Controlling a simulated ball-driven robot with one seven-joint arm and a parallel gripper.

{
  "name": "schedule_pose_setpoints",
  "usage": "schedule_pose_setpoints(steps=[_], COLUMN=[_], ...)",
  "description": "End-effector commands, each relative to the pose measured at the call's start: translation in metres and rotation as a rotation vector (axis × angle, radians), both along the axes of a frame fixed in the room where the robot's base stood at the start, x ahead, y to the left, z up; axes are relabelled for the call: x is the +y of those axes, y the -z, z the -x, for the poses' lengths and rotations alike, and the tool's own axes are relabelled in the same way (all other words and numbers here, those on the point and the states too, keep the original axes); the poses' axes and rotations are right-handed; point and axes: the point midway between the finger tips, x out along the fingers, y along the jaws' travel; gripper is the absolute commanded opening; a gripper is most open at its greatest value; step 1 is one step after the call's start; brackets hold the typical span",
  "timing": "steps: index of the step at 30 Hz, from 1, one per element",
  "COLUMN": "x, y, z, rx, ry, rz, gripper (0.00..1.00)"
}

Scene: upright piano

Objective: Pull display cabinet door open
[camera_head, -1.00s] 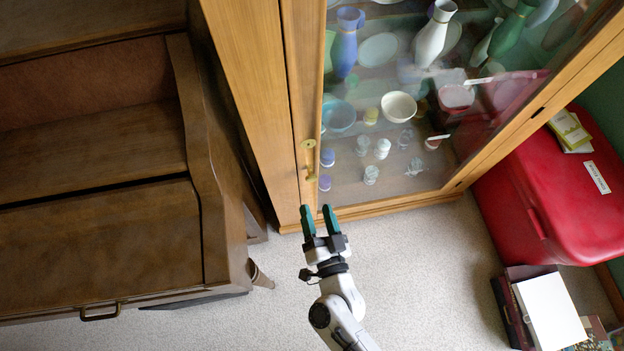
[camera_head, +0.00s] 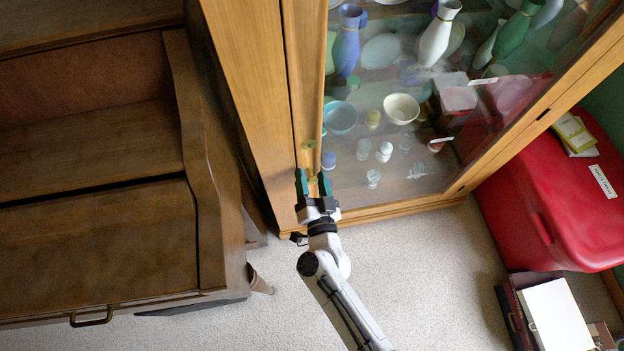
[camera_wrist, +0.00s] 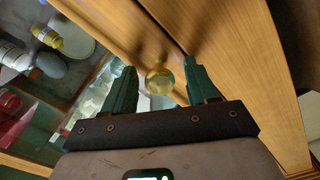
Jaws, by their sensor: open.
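The display cabinet door (camera_head: 306,75) is a wooden frame around glass and looks closed. Its brass knob shows in the wrist view (camera_wrist: 159,80), round and shiny on the door's wooden edge. My gripper (camera_head: 314,177) is open at the lower left of the door. In the wrist view, my green fingertips (camera_wrist: 160,82) stand on either side of the knob, with gaps visible, so it is not clamped. In the head view the fingers cover the knob's area, and a small brass plate (camera_head: 309,145) shows just above them.
A brown upright piano (camera_head: 95,240) stands close on the left. A red chest (camera_head: 550,205) stands right of the cabinet, with boxes and papers (camera_head: 550,312) before it. Vases and bowls (camera_head: 401,108) sit behind the glass. Carpet (camera_head: 430,270) in front is clear.

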Motion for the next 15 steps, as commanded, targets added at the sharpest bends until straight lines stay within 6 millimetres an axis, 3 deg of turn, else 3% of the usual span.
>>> schedule_pose_setpoints(steps=[8,15], x=[0.0003,0.0002], y=[0.0001,0.0002], z=[-0.0012,-0.0011], rx=[0.001,0.001], ry=[-0.001,-0.001], rz=[0.000,0.000], gripper=[0.58,0.36])
